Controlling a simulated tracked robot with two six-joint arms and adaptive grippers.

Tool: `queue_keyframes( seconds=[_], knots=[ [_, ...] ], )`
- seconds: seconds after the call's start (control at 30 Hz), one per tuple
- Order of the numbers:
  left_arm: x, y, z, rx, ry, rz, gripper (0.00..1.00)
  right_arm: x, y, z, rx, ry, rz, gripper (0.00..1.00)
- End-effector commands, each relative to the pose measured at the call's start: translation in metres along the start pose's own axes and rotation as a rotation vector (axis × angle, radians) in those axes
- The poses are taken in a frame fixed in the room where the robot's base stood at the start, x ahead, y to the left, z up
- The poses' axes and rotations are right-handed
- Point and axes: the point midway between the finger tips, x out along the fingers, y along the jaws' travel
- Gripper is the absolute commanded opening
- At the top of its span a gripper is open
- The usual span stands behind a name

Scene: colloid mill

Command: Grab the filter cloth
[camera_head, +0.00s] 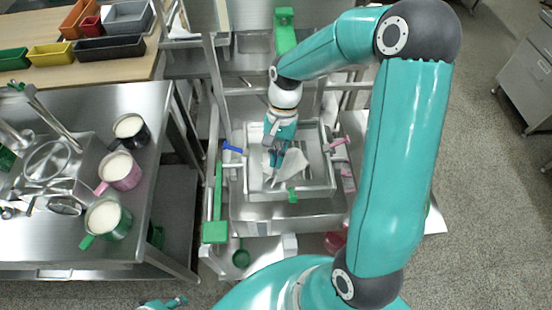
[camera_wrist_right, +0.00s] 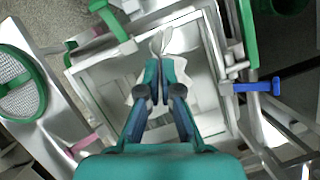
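The white filter cloth (camera_head: 293,166) lies bunched inside a square metal frame (camera_head: 318,187) in the middle of the head view. My right gripper (camera_head: 276,158) reaches down into the frame from above and meets the cloth at its left side. In the right wrist view the fingertips of my right gripper (camera_wrist_right: 158,75) are close together, with a pinched fold of the cloth (camera_wrist_right: 161,42) standing up beyond them. More cloth spreads under and beside the fingers. A small teal part of my left gripper (camera_head: 165,303) shows at the bottom edge; its fingers cannot be made out.
Blue (camera_head: 232,147), pink (camera_head: 340,142) and green (camera_head: 292,195) clamp handles stick out around the frame. A steel table (camera_head: 165,95) at left carries several mugs (camera_head: 120,171). Colored bins (camera_head: 50,55) stand behind it. Open floor (camera_head: 480,200) lies at right.

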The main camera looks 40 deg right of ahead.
Motion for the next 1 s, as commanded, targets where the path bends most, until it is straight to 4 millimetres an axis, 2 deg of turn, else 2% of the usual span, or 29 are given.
queue_keyframes(
  seconds=[0.03,0.27,0.37,0.47,0.6,0.7,0.8,1.0],
  knots=[
    [-0.004,0.002,0.0,0.0,0.0,0.0,0.4,-0.005,0.0,0.002,0.0,0.0,0.0,0.0],
    [-0.002,0.001,0.0,0.0,-0.001,0.0,0.4,-0.003,0.0,0.001,0.0,0.0,-0.001,0.0],
    [-0.006,0.002,0.0,0.0,-0.001,0.0,0.4,-0.008,0.0,0.003,0.0,0.0,-0.001,0.0],
    [-0.021,0.007,0.0,0.0,-0.001,0.0,0.4,-0.025,-0.001,0.009,0.0,0.001,-0.002,0.0],
    [-0.048,0.017,0.0,0.0,0.0,0.0,0.4,-0.06,0.0,0.022,0.0,0.001,-0.002,0.0],
    [-0.051,0.018,0.0,0.0,0.0,0.0,0.4,-0.075,-0.001,0.027,0.0,0.002,-0.004,0.0],
    [-0.044,0.016,0.001,0.0,-0.001,0.0,0.4,-0.083,-0.001,0.03,-0.001,0.003,-0.004,0.0],
    [-0.044,0.016,0.001,0.0,-0.001,0.0,0.4,-0.088,0.0,0.032,0.001,0.0,-0.001,0.0]
  ],
)
